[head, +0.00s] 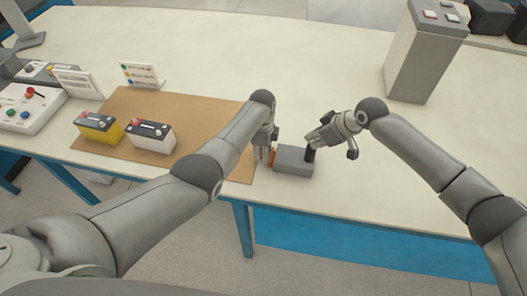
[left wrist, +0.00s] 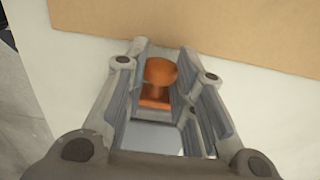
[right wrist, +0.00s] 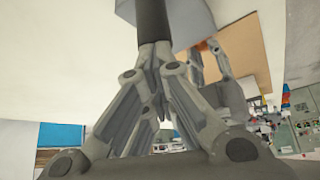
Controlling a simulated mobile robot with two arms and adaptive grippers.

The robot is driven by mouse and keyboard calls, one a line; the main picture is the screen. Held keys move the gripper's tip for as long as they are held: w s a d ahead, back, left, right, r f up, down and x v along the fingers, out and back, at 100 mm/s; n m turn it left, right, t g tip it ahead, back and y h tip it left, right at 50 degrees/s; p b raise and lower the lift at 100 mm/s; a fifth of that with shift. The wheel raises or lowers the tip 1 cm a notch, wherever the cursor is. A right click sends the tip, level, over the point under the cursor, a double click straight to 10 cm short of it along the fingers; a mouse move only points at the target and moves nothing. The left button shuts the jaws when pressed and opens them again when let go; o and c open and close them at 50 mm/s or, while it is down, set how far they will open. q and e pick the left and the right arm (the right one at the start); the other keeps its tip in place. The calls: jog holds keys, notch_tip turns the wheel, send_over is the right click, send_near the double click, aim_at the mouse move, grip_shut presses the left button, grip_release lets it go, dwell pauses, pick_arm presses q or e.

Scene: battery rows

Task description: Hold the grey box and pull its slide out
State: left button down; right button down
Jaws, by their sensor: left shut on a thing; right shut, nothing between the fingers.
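The grey box (head: 293,160) sits on the table just right of the brown mat. Its orange knob (left wrist: 160,72) is at the left end, and my left gripper (head: 264,156) is shut on it. A silvery surface shows below the knob in the left wrist view. A black upright handle (head: 310,154) is at the box's right end. My right gripper (right wrist: 154,48) is shut with nothing between its fingers, its fingertips close to the black handle (right wrist: 152,20). I cannot tell whether they touch it. How far the slide is out is hidden by my left gripper.
The brown mat (head: 190,108) bears a yellow battery (head: 99,129) and a white battery (head: 151,136). A control panel (head: 28,108) and sign cards stand at the left. A tall grey unit (head: 422,55) stands at the back right. The table between is clear.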

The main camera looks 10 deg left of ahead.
pick_arm(q)
jog(key=a, duration=0.8)
jog(key=shift+a+f, duration=0.1)
jog(key=shift+a, duration=0.3)
pick_arm(e)
jog(key=shift+s+d+f, duration=0.15)
jog(key=shift+s+f, duration=0.15)
jog(key=shift+f, duration=0.2)
pick_arm(q)
jog(key=c, duration=1.2)
grip_release()
jog(key=shift+d, duration=0.1)
jog(key=shift+o, duration=0.2)
notch_tip(320, 180, up, 12)
jog(key=shift+s, duration=0.1)
pick_arm(e)
jog(key=shift+w+r+p, duration=0.2)
jog(key=shift+r+p, duration=0.6)
notch_tip(320, 180, up, 5)
jog(key=p, duration=0.3)
jog(key=shift+w+p, duration=0.1)
jog(key=shift+p, duration=0.3)
pick_arm(q)
notch_tip(320, 180, up, 5)
jog(key=shift+r, duration=0.1)
